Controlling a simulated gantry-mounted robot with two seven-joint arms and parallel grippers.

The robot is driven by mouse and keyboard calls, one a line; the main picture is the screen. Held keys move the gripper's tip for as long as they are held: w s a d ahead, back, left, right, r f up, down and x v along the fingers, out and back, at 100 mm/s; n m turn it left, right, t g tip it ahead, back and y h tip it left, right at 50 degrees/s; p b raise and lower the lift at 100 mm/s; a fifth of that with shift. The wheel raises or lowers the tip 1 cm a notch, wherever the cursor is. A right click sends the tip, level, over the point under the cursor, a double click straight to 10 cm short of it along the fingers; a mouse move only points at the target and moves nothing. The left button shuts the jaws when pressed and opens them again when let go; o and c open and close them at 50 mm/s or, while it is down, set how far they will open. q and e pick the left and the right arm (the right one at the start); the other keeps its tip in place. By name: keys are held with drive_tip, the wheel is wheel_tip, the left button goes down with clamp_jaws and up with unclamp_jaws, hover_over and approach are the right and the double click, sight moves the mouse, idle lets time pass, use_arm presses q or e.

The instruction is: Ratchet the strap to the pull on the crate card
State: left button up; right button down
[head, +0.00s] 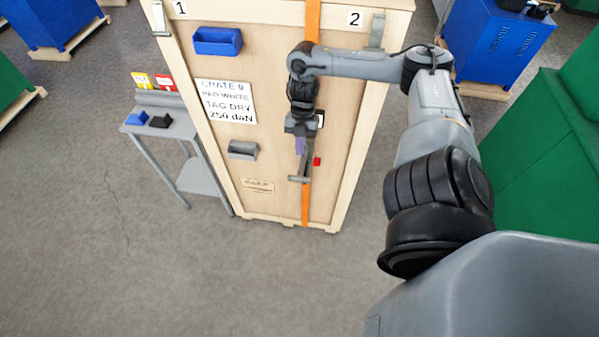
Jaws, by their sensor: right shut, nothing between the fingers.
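A tall wooden crate (215,160) stands ahead, marked 1 and 2 at its top corners. Its white card (226,102) reads roughly "CRATE 9, PAD WHITE, TAG DRY, 250 daN". An orange strap (306,205) runs down the crate's front, right of the card. A grey metal ratchet (299,179) sits on the strap low down, with a small red part (317,161) beside it. My right gripper (301,146) is shut, pointing down just above the ratchet; I cannot tell whether it touches it. My arm hides part of the strap. My left gripper is not in view.
A blue bin (218,41) and a grey holder (243,150) are on the crate front. A grey side table (176,130) left of it holds a blue block (136,119), a black block (160,121) and yellow and red cards. Open floor lies in front.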

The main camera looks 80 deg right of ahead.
drive_tip(key=shift+f, duration=1.05)
hover_over(299, 178)
drive_tip(key=a, duration=0.2)
wheel_tip(299, 178, down, 7)
drive_tip(key=f+b, duration=0.1)
drive_tip(key=d+f, duration=0.1)
drive_tip(key=f+b, duration=0.1)
drive_tip(key=shift+d+b, duration=0.25)
drive_tip(key=shift+b, duration=0.1)
drive_tip(key=shift+s+d+f+b, duration=0.1)
drive_tip(key=shift+d+f+b, duration=0.15)
drive_tip(key=shift+f+b, duration=0.15)
